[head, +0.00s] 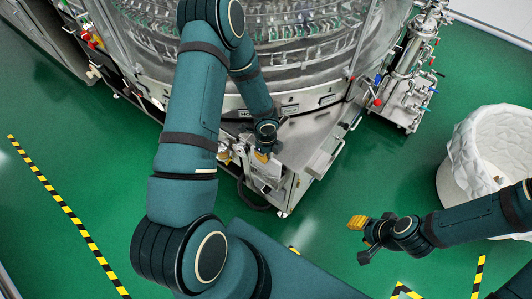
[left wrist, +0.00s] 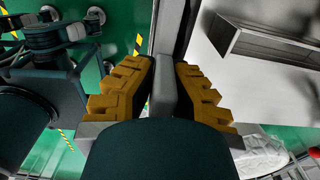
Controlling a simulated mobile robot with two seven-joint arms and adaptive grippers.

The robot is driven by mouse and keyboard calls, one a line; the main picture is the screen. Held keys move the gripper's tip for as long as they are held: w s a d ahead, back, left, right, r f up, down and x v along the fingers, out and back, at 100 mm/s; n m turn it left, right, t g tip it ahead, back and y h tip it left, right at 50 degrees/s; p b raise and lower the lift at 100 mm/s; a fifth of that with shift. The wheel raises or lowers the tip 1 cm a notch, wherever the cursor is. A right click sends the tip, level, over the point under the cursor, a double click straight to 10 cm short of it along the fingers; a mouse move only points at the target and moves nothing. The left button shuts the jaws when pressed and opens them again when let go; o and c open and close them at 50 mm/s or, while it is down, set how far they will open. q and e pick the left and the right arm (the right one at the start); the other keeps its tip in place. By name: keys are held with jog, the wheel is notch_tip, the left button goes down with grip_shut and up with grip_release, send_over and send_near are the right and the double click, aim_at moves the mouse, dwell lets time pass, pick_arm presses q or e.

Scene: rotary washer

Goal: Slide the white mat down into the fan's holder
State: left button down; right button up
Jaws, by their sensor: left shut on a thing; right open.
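My left gripper (head: 264,156) is at the front corner of the round steel washer (head: 300,150). In the left wrist view its yellow ribbed fingers (left wrist: 165,88) are shut on both sides of a grey bar (left wrist: 166,70). The bar runs along the edge of a steel panel (left wrist: 235,85); whether it is fixed to that panel I cannot tell. My right gripper (head: 360,238) is open and empty above the green floor, right of the washer. I cannot make out a white mat, a fan or its holder in either view.
A steel unit with pipes and valves (head: 405,90) stands beside the washer. A box-shaped steel fitting (left wrist: 270,42) juts from the panel. The green floor (head: 90,190) is clear at the left, with yellow-black tape.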

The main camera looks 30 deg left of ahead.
pick_arm(q)
jog(key=shift+f+b, duration=1.2)
jog(key=shift+f, duration=0.5)
jog(key=c, duration=1.1)
grip_release()
jog(key=shift+o, duration=0.2)
notch_tip(320, 180, up, 12)
jog(key=s+d+f+n+t+h, duration=0.1)
jog(key=s+d+n, duration=0.3)
jog(key=d+n, duration=0.4)
jog(key=s+d+f+n+h, duration=0.2)
jog(key=s+d+f+n, duration=0.2)
jog(key=d+n, duration=0.5)
jog(key=s+n, duration=0.1)
jog(key=n, duration=0.2)
jog(key=shift+s+d+f+n+t+h, duration=0.2)
jog(key=shift+f+n+t+h, duration=0.1)
jog(key=shift+f+t+h, duration=0.1)
